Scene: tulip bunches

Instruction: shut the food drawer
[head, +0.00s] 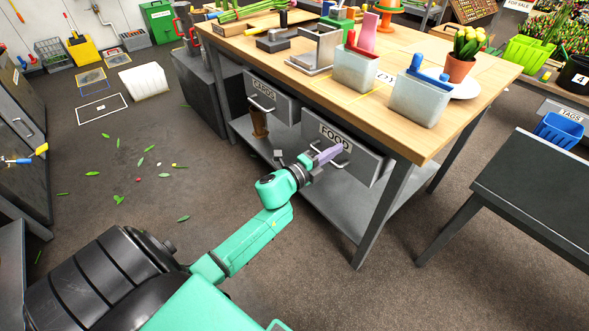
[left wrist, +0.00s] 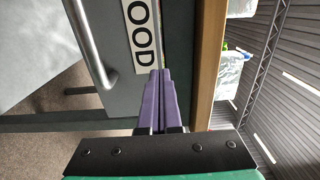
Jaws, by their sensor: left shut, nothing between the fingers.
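The food drawer (head: 360,161) is under the wooden tabletop, to the right of the cards drawer. Its grey front carries a white FOOD label (head: 335,137) and appears to stand a little out from the table frame. My left gripper (head: 329,155) is shut and empty, its purple fingers at the drawer front just below the label. In the left wrist view, the shut fingers (left wrist: 160,98) point at the front beside the label (left wrist: 141,35). The bar handle (left wrist: 92,45) is left of them. I cannot tell whether the tips touch. My right gripper is not in view.
The wooden table (head: 440,125) has a potted tulip (head: 461,66) and pale bins (head: 413,98) near its right edge. The cards drawer (head: 276,102) is to the left. A dark side table (head: 540,185) stands at right.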

